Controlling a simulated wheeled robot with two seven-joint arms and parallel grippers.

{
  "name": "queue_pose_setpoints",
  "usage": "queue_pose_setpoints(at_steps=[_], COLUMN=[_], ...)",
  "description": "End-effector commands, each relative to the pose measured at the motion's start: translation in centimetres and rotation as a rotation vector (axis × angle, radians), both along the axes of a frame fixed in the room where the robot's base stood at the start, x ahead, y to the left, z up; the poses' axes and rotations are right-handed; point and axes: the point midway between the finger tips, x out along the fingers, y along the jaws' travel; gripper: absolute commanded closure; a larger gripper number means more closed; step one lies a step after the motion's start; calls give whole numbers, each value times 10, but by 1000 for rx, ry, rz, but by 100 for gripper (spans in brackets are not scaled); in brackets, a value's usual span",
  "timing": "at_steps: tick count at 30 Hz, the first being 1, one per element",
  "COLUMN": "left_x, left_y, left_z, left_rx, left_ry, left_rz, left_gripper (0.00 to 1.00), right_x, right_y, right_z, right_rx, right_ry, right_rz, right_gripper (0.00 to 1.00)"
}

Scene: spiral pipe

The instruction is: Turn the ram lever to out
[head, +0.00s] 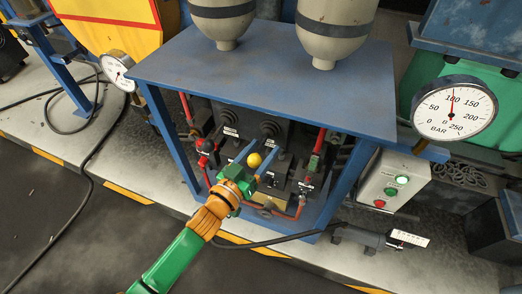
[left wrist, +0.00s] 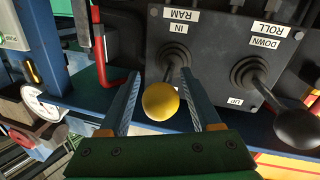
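The ram lever's yellow ball knob (head: 254,160) stands out from the dark valve block under the blue table. In the left wrist view the yellow knob (left wrist: 161,101) sits between my left gripper's fingers, its shaft running to a dark boot beside an upside-down "RAM IN" label (left wrist: 178,21). My left gripper (head: 254,164) is open around the knob, with small gaps showing on both sides; its fingers also show in the left wrist view (left wrist: 162,78). No "out" label is readable. My right gripper is not in view.
A black-knobbed lever (left wrist: 298,128) by the "ROLL DOWN" label stands to the right in the left wrist view. The blue table top (head: 270,85) overhangs the levers, with blue legs at the sides. Red pipes flank the block. A pressure gauge (head: 454,108) is at right.

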Motion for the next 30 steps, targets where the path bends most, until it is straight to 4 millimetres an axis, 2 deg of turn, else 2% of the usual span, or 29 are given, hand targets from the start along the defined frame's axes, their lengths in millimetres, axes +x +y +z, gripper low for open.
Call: queue_pose_setpoints(at_steps=[1, 6, 7, 30], left_x=[0, 0, 0, -1], left_y=[0, 0, 0, 0], left_z=[0, 0, 0, -1], left_rx=[0, 0, 0, 1], left_ry=[0, 0, 0, 1], left_rz=[0, 0, 0, 0], left_gripper=[52, 98, 100, 100], right_x=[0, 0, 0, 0], right_y=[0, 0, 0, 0], right_z=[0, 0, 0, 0], right_rx=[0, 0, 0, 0], right_ry=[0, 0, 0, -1], right_rz=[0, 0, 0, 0], right_gripper=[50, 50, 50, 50])
